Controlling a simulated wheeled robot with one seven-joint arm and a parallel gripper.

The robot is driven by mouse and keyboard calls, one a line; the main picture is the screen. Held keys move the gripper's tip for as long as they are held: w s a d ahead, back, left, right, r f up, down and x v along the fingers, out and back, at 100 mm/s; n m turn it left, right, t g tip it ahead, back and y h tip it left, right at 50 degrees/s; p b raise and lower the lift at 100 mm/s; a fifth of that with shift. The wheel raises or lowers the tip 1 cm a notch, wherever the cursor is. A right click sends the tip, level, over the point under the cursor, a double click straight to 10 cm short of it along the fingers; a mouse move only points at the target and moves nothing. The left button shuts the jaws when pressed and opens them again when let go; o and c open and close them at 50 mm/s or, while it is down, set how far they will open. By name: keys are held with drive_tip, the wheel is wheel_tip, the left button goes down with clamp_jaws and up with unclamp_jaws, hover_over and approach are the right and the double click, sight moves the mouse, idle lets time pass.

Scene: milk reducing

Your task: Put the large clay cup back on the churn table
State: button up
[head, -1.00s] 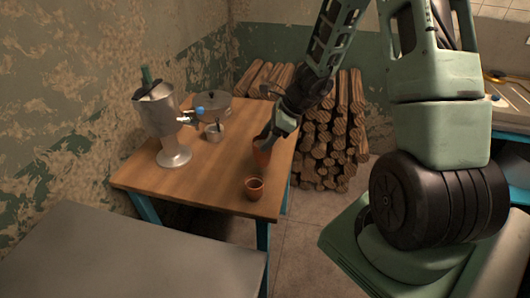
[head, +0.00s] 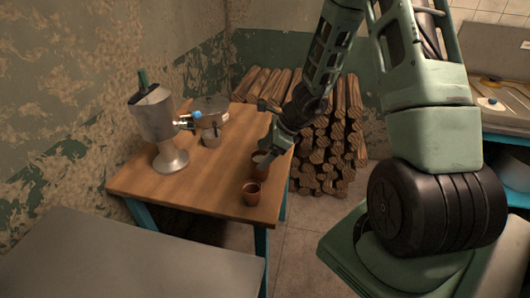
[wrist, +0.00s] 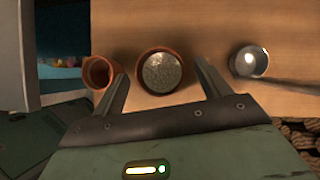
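The large clay cup (head: 260,158) stands upright on the wooden churn table (head: 205,185), near its right edge. In the wrist view the cup (wrist: 160,72) shows from above, with grey speckled contents inside its reddish rim. My gripper (wrist: 161,74) is open, one finger on each side of the cup, with visible gaps between fingers and rim. In the head view my gripper (head: 262,160) is at the cup and partly covers it.
A smaller clay cup (head: 251,194) stands in front, close to the left finger in the wrist view. A metal mug (head: 212,138), a pot (head: 211,108) and the metal churn (head: 158,125) stand farther left. Stacked firewood (head: 325,150) lies behind the table's right side.

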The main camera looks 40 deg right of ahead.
drive_tip(key=shift+r, duration=0.1)
drive_tip(key=p+v, duration=0.3)
drive_tip(key=v, duration=0.9)
drive_tip(key=s+a+r+n+g, duration=0.2)
drive_tip(key=a+n, duration=0.5)
drive_tip(key=a, duration=0.3)
drive_tip(key=s+a+r+n+g, duration=0.2)
drive_tip(key=s+a+r+n, duration=0.1)
drive_tip(key=a+n, duration=0.5)
drive_tip(key=s+a+r+n+h, duration=0.3)
drive_tip(key=s+a+n, duration=0.9)
drive_tip(key=n, duration=0.6)
drive_tip(key=s+h, duration=0.1)
drive_tip(key=s, duration=0.1)
drive_tip(key=shift+s+n, duration=0.4)
drive_tip(key=shift+a+r, duration=0.15)
drive_tip(key=shift+a, duration=0.1)
